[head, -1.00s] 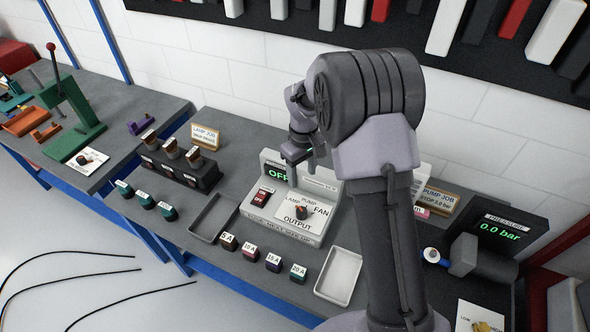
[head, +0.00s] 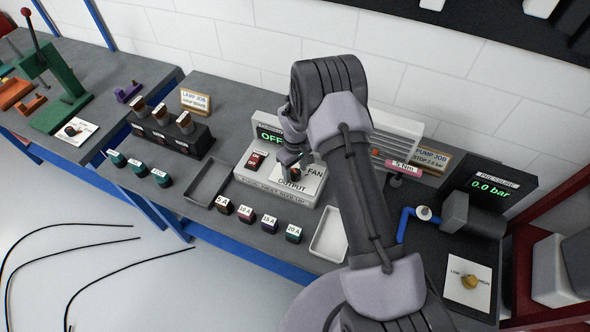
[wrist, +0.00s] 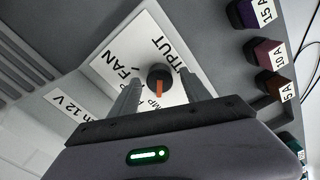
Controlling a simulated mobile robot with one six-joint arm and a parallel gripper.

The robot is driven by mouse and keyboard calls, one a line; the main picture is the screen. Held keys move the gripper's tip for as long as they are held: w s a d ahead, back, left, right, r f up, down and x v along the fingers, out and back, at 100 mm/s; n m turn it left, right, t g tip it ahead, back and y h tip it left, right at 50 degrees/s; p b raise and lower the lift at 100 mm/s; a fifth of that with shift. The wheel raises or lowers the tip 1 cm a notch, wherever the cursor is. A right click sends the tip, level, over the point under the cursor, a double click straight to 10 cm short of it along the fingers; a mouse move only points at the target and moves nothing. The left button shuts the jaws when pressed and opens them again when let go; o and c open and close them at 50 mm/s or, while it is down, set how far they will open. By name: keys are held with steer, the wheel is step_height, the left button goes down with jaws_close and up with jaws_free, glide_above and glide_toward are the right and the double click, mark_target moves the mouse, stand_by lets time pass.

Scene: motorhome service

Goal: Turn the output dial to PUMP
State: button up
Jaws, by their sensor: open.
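The output dial (wrist: 159,77) is a dark round knob with an orange pointer mark, on a white label plate (wrist: 112,60) of the control box (head: 262,186). In the wrist view its mark points down toward my gripper's body. In the head view my gripper (head: 291,160) is over the plate and mostly hides the dial. The box's display (head: 270,136) reads OFF.
A red switch (head: 256,161) is left of the plate. Several labelled fuse blocks (head: 246,215) and two trays (head: 207,183) lie around the box. A PUMP JOB sign (head: 431,160) and a pressure display (head: 489,188) reading 0.0 bar stand to the right.

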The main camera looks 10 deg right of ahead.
jaws_close()
steer(key=m+b, duration=0.2)
steer(key=shift+f+b, duration=0.2)
steer(key=shift+b, duration=0.15)
steer(key=m+b, duration=0.2)
steer(key=shift+b, duration=0.3)
steer(key=shift+r+m+b, duration=0.2)
steer(key=shift+m+b, duration=1.8)
steer(key=shift+m, duration=0.8)
steer(key=shift+r, duration=0.1)
